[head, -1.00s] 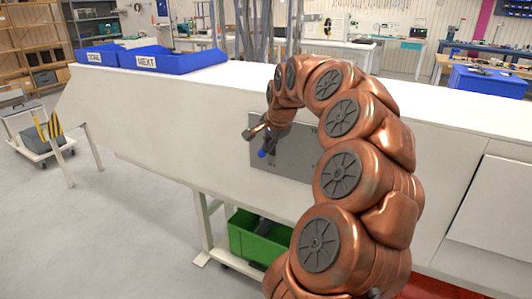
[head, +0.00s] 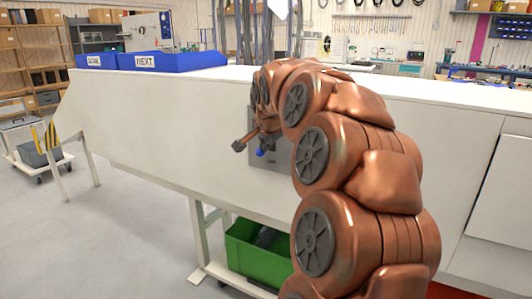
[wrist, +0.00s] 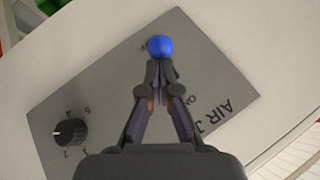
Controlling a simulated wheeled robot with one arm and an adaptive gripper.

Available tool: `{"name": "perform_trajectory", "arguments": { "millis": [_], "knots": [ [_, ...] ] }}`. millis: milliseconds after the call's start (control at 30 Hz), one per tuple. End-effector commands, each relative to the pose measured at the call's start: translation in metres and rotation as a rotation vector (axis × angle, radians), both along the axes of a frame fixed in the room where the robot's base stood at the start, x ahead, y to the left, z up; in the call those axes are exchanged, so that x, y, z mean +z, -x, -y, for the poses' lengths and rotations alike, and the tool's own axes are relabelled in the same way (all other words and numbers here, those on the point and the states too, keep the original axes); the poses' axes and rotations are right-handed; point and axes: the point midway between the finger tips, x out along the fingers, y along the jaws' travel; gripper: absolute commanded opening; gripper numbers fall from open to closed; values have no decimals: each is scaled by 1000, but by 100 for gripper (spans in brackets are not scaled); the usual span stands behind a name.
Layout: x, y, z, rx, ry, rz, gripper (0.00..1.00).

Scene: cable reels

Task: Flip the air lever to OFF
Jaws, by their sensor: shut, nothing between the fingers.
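The air lever ends in a round blue knob (wrist: 160,46) on a grey panel (wrist: 215,70). In the wrist view the panel carries the letters "AIR J" and a small "ON" label; the rest of the wording is hidden. My gripper (wrist: 158,68) is shut and empty, with its tips at the near side of the knob. I cannot tell if they touch it. The lever's stem is hidden. In the head view the blue knob (head: 261,152) shows below the end of my arm, and the arm covers much of the panel (head: 274,160).
A black dial (wrist: 70,132) with numbers sits on the same panel. The panel is on the front of a long white bench (head: 150,120). Blue bins (head: 172,62) stand on top at the left. A green crate (head: 258,258) sits below.

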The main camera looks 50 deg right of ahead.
Motion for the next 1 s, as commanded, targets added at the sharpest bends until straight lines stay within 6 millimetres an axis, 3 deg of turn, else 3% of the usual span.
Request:
{"name": "perform_trajectory", "arguments": {
  "millis": [33, 133, 200, 1000],
  "knots": [
    [-10, 1, -1, -2, 18, 1, 0],
    [-15, 2, -2, -1, 60, 9, 0],
    [-6, 1, -2, 0, 54, 9, 0],
    [12, 0, -2, 0, 55, 13, 0]
  ]
}}
